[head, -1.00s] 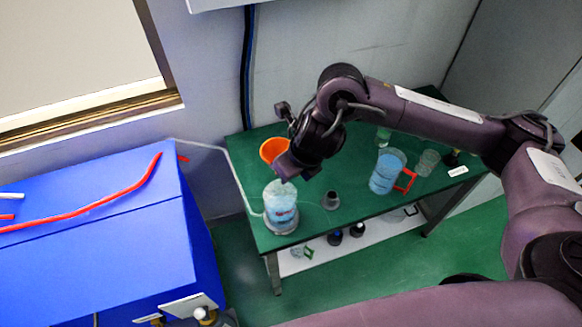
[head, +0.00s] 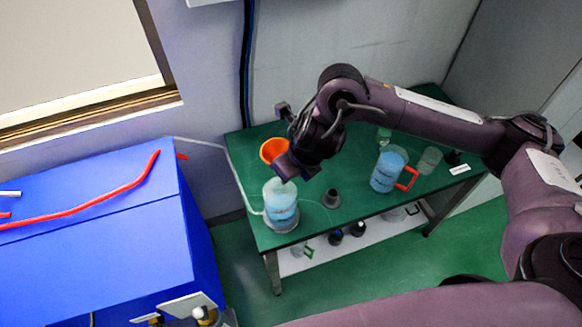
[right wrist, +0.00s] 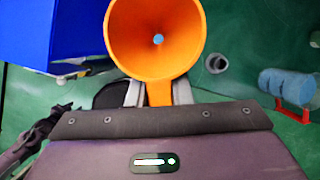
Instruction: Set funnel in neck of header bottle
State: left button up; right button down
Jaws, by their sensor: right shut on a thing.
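The orange funnel (head: 274,150) is seen partly behind my right wrist in the head view. In the right wrist view the funnel (right wrist: 125,35) opens toward the camera, with a small blue spot showing through its hole. My right gripper (right wrist: 158,92) is shut on the funnel's tab handle. The header bottle (head: 281,203), clear with blue liquid, stands near the table's left end, lower in the head view than the funnel. The funnel hides it in the right wrist view. The funnel's spout is hidden, so I cannot tell whether it touches the neck. My left gripper is out of view.
On the green table (head: 320,226) stand a small grey fitting (head: 331,198), a blue-filled jug with a red handle (head: 388,169) and a clear beaker (head: 430,160). A thin hose runs beside the bottle. A blue cabinet (head: 90,250) stands at left.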

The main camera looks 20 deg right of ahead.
jog(key=shift+w+f+b, duration=0.15)
jog(key=shift+f+b, duration=3.75)
jog(key=shift+f, duration=0.2)
jog(key=c, duration=1.2)
grip_release()
jog(key=shift+r, duration=0.2)
jog(key=p+v, duration=0.2)
jog(key=v, duration=0.5)
jog(key=shift+r, duration=0.2)
